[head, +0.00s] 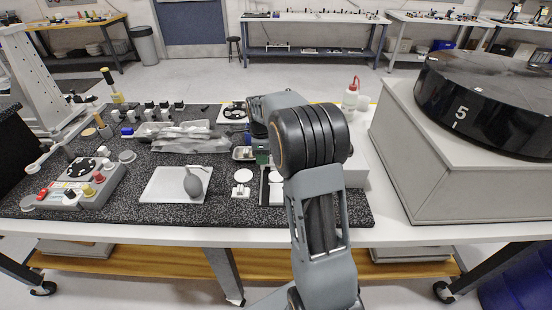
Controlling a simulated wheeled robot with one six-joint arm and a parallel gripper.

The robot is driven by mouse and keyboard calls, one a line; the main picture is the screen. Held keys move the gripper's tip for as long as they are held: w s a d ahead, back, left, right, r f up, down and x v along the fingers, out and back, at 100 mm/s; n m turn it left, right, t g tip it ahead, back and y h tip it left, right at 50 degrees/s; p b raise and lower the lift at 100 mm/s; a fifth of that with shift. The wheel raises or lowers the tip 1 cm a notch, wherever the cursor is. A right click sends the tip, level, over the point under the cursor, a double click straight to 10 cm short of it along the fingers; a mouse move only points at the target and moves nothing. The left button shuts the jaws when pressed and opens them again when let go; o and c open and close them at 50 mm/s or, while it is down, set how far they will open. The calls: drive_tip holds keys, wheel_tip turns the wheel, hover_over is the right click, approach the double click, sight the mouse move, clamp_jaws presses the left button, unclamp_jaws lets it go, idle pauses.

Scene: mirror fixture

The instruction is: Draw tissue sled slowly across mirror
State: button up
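My arm rises from the bottom centre, and its elbow blocks much of the bench behind it. My wrist end points down left of the elbow, and the fingers cannot be made out. A pale disc (243,175) lies on the dark speckled mat, above a small white block. Another pale disc (275,176) lies close below my wrist, at a black strip, partly hidden by my arm. I cannot tell which surface is the mirror. No tissue sled can be told apart here.
A white tray (158,184) holds a grey bulb blower (193,183). Behind it lie clear plastic bags (180,143). A control box (85,183) stands left. A red-capped bottle (351,95) stands behind the elbow. A large black drum (500,100) on a grey cabinet (460,180) bounds the right.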

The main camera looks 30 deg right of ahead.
drive_tip(key=shift+s+f, duration=0.1)
drive_tip(key=shift+f, duration=0.15)
drive_tip(key=shift+s+a+b, duration=0.25)
drive_tip(key=shift+s+a, duration=0.05)
drive_tip(key=shift+s, duration=0.25)
drive_tip(key=shift+s+a+b, duration=0.25)
drive_tip(key=shift+s+a, duration=0.05)
drive_tip(key=shift+s, duration=0.2)
drive_tip(key=shift+s+a+b, duration=0.35)
drive_tip(key=shift+s+a, duration=0.5)
drive_tip(key=shift+s, duration=0.65)
drive_tip(key=shift+s+a+b, duration=0.3)
drive_tip(key=shift+s+a, duration=0.55)
drive_tip(key=shift+s, duration=0.65)
drive_tip(key=shift+s+a+b, duration=0.35)
drive_tip(key=shift+s+a, duration=0.5)
drive_tip(key=shift+s, duration=0.65)
drive_tip(key=o, duration=0.5)
drive_tip(key=shift+f, duration=0.1)
wheel_tip(320, 180, up, 8)
drive_tip(key=p, duration=0.6)
drive_tip(key=shift+w+f, duration=0.15)
drive_tip(key=shift+f, duration=0.05)
